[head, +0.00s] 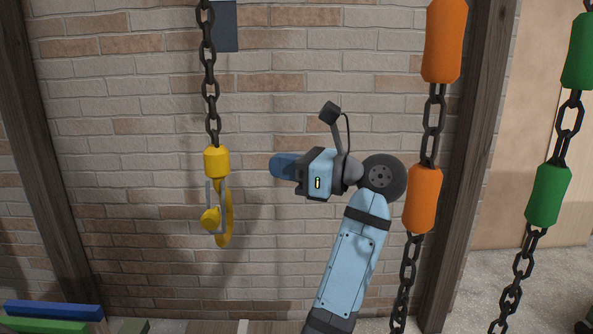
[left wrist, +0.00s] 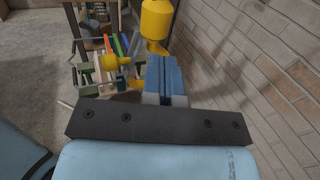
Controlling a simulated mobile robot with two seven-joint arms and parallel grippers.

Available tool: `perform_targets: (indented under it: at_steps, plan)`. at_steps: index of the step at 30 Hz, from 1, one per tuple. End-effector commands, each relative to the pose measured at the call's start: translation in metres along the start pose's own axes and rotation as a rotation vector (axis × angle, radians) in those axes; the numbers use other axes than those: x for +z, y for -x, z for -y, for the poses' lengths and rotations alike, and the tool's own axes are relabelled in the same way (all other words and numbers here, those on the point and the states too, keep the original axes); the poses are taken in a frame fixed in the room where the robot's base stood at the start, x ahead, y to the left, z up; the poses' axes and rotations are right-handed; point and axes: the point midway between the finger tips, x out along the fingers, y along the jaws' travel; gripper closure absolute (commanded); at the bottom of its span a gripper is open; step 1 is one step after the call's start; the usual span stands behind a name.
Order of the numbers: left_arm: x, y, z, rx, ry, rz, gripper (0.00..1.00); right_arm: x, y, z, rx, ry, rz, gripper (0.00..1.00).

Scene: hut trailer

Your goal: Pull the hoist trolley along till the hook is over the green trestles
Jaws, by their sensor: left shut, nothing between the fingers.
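The yellow hook (head: 227,222) hangs from a dark chain (head: 210,80) under a yellow block (head: 216,161), left of the middle in the head view. My left gripper (head: 275,166) is shut and empty, right of the block with a gap between them in that view. In the left wrist view its blue fingers (left wrist: 164,75) are together, with the yellow block (left wrist: 156,20) just beyond them. A green bar (head: 40,326), perhaps a trestle top, shows at the lower left of the head view. The trolley above is out of view. My right gripper is not in view.
A chain with orange grips (head: 422,198) hangs right of my left arm, overlapping it closely in view. A chain with green grips (head: 547,195) hangs farther right. A blue bar (head: 52,310) lies at lower left. A brick wall (head: 130,190) stands behind, between dark posts.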

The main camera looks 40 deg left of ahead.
Motion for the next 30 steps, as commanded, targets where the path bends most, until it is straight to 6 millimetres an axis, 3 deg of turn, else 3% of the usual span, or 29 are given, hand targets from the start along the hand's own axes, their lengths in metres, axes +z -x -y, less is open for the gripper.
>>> perform_targets:
  at_steps: [6,12,18,30]
  plan:
    - [-0.001,-0.048,-0.001,0.003,0.002,0.003,1.00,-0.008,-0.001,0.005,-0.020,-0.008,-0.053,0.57]
    - [-0.001,-0.075,0.000,0.002,0.001,0.003,1.00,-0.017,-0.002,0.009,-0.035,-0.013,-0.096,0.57]
    - [0.000,-0.085,0.000,0.000,-0.002,0.002,1.00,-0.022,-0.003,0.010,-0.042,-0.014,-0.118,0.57]
    - [0.000,-0.086,0.001,0.000,-0.002,0.002,1.00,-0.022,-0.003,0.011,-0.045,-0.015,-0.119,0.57]
